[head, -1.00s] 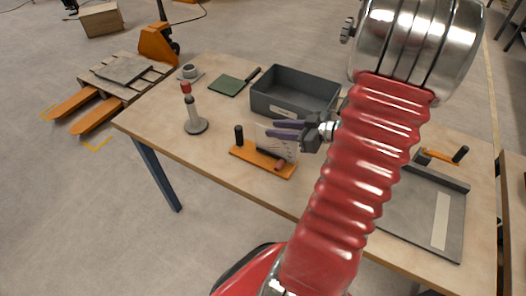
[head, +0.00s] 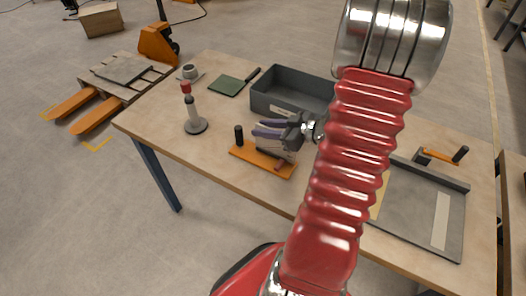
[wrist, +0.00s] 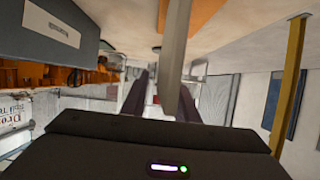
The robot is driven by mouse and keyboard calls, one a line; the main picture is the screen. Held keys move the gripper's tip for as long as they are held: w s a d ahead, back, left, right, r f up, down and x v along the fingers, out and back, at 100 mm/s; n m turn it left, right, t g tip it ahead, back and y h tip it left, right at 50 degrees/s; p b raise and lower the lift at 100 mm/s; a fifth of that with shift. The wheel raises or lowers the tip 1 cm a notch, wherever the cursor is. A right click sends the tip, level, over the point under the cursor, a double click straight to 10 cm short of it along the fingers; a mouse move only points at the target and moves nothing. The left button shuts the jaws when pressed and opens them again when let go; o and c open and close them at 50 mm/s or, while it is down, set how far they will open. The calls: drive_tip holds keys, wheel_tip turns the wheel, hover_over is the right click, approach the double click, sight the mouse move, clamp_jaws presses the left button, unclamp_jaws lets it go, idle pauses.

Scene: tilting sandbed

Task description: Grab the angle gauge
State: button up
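The angle gauge appears to be the orange base (head: 250,156) with an upright pale plate (head: 268,144), a black knob (head: 239,135) at its left end and a reddish knob at its right. It stands near the table's front edge. My gripper (head: 262,128) is open, its two purple fingers pointing left at the upper part of the plate and hiding some of it. In the wrist view the plate (wrist: 175,55) shows edge-on between the open fingers (wrist: 160,95), below part of the orange base (wrist: 194,14). I cannot tell whether the fingers touch it.
A grey bin (head: 284,102) stands behind my gripper. A post with a red top (head: 194,118) stands to the left. A green plate (head: 227,86) lies farther back. A grey tray (head: 414,220) and an orange-and-black tool (head: 437,157) are to the right.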

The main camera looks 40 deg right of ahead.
clamp_jaws()
idle(0.3)
idle(1.2)
